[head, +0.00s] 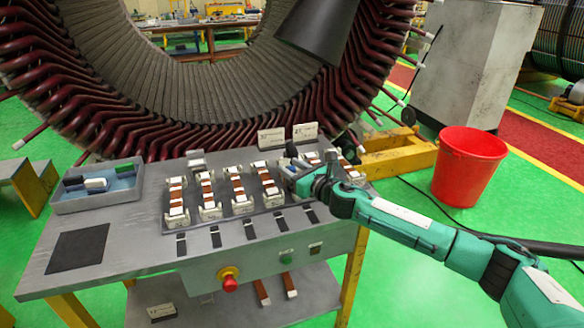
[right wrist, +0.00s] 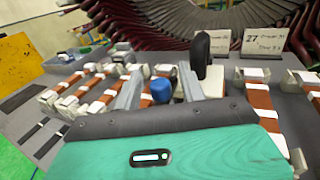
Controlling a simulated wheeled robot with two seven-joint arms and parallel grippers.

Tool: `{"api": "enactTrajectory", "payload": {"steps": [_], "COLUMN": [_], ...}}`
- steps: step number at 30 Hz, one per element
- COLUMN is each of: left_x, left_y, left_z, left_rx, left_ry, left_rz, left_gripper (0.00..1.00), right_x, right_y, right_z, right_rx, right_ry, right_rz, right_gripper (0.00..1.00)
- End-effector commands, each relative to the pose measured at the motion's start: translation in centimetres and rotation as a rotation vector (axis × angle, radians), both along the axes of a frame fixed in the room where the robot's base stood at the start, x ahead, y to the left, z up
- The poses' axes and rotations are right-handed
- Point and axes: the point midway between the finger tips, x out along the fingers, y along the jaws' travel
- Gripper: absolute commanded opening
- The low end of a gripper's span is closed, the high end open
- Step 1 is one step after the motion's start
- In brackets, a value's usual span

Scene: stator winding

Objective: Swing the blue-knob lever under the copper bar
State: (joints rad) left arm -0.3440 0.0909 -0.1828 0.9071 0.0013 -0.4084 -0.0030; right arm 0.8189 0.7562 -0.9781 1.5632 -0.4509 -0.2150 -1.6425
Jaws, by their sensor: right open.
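My right gripper (head: 296,168) is over the right part of the workbench fixture. In the right wrist view its two grey fingers (right wrist: 159,82) are apart. The blue knob (right wrist: 161,89) shows in the gap between them, and I cannot tell whether either finger touches it. The lever under the knob is hidden by the gripper body. Copper bars with white wraps lie in rows of pale clamps; one copper bar (head: 238,187) shows in the head view, and another (right wrist: 258,97) is right of the fingers in the wrist view. My left gripper is not in view.
A black upright handle (right wrist: 202,48) stands just beyond the right finger. Number cards (head: 272,138) stand at the bench's back edge, before the large stator (head: 120,80). A grey tray (head: 98,200) is at the left, beside a dark mat (head: 77,249). A red bucket (head: 468,170) stands right.

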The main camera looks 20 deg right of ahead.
Motion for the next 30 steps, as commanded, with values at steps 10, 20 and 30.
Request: {"api": "enactTrajectory", "payload": {"steps": [10,20,30], "left_x": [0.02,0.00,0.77], "left_y": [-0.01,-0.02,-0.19], "left_z": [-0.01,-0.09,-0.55], "left_rx": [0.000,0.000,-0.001], "left_ry": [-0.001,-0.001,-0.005], "left_rz": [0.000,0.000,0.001], "left_gripper": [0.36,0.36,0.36], "right_x": [0.06,0.05,0.12], "right_y": [0.04,-0.02,-0.47], "right_z": [-0.04,-0.07,-0.23], "right_rx": [0.000,0.000,-0.002], "right_ry": [0.000,0.001,0.000], "right_rz": [0.000,0.006,0.100], "right_gripper": [0.23,0.00,0.00]}}
